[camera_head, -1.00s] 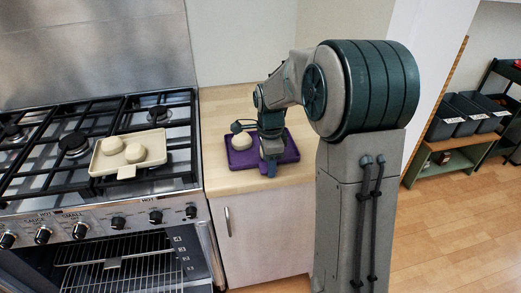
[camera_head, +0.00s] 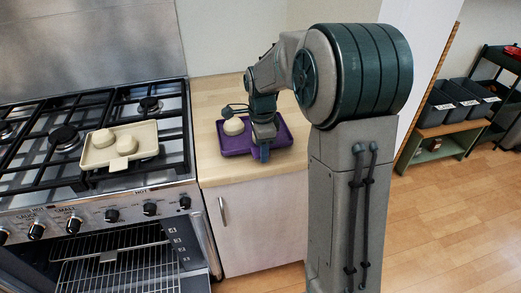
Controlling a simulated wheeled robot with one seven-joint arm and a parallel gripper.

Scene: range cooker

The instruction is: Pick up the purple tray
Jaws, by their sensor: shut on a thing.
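The purple tray (camera_head: 284,136) is on or just above the wooden counter to the right of the cooker. A round cream bun (camera_head: 233,127) sits on its left part. My gripper (camera_head: 263,152) points down at the tray's near edge and is shut on it. The fingertips overlap the tray's front rim, and my wrist hides part of the tray's middle. I cannot tell whether the tray is clear of the counter.
A cream tray (camera_head: 93,157) with two buns rests on the hob grates (camera_head: 60,138). The oven door below is open, showing a wire rack (camera_head: 115,262). The wooden counter (camera_head: 215,92) is bare behind the purple tray. A shelf with dark bins (camera_head: 440,115) stands at the right.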

